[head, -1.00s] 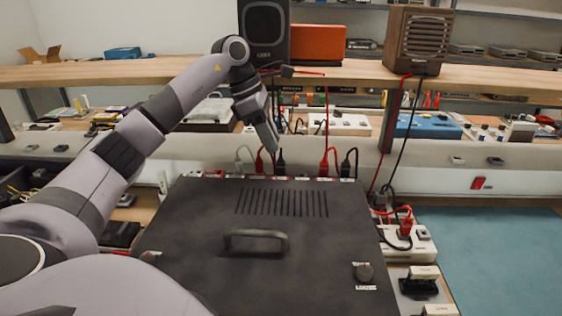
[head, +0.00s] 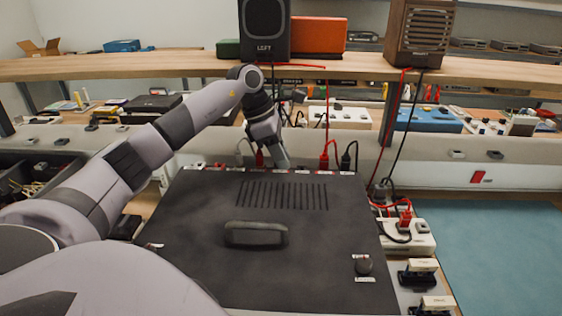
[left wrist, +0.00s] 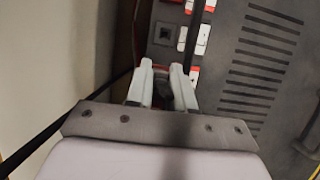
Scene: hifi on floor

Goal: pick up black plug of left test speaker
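The left test speaker (head: 264,28), dark with a "LEFT" label, stands on the wooden shelf. Below it, several plugs stand in the back edge of a dark amplifier (head: 200,262): a white plug (head: 240,155), a red plug (head: 260,158), another red plug (head: 324,160) and a black plug (head: 347,160) further right. My left gripper (head: 281,157) points down just right of the first red plug and hides the black plug there. In the left wrist view its fingers (left wrist: 163,72) are apart, with something dark between them; contact cannot be told. My right gripper is not in view.
A wooden speaker (head: 420,35) and an orange box (head: 318,36) stand on the shelf (head: 130,66). Cables (head: 400,130) hang at the right. A white power strip (head: 415,238) lies right of the amplifier. The blue mat (head: 500,260) is clear.

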